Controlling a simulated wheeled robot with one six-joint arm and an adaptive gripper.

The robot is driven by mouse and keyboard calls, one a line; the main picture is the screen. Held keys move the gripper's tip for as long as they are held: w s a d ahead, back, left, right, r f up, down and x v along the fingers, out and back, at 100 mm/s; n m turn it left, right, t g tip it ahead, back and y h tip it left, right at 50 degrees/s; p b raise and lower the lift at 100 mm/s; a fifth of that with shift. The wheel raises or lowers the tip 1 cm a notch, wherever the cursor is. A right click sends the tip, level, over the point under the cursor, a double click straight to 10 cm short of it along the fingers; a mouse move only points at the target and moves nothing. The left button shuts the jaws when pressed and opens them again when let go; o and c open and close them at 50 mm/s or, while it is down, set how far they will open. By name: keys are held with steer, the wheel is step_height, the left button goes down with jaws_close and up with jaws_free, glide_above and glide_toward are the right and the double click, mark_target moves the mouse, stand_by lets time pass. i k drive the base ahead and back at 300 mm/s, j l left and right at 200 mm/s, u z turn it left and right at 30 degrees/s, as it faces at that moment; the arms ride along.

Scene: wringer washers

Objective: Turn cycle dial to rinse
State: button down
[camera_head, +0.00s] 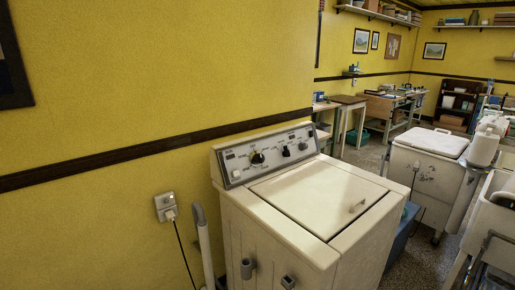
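A cream washer (315,205) stands against the yellow wall in the middle of the view, with its lid closed. Its sloped grey control panel (267,153) runs along the back edge. A black dial (257,158) sits on the left half of the panel with markings around it, and looks like the cycle dial. Its labels and pointer setting are too small to read. Two smaller dark knobs, one left (285,152) and one right (303,146), sit farther right on the panel. My gripper is not in view.
A wall socket with a plugged-in cord (166,207) is left of the washer. A grey pipe (203,245) rises beside the washer's left side. A second white washer (425,165) stands to the right. A blue box (400,237) is on the floor between them.

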mark_target(256, 159)
steer(key=i+j, duration=0.1)
steer(key=j, duration=0.3)
steer(key=i+j, duration=0.1)
steer(key=j, duration=0.3)
steer(key=i+j, duration=0.15)
steer(key=j, duration=0.2)
steer(key=i+j, duration=0.1)
steer(key=j, duration=0.3)
steer(key=u, duration=0.05)
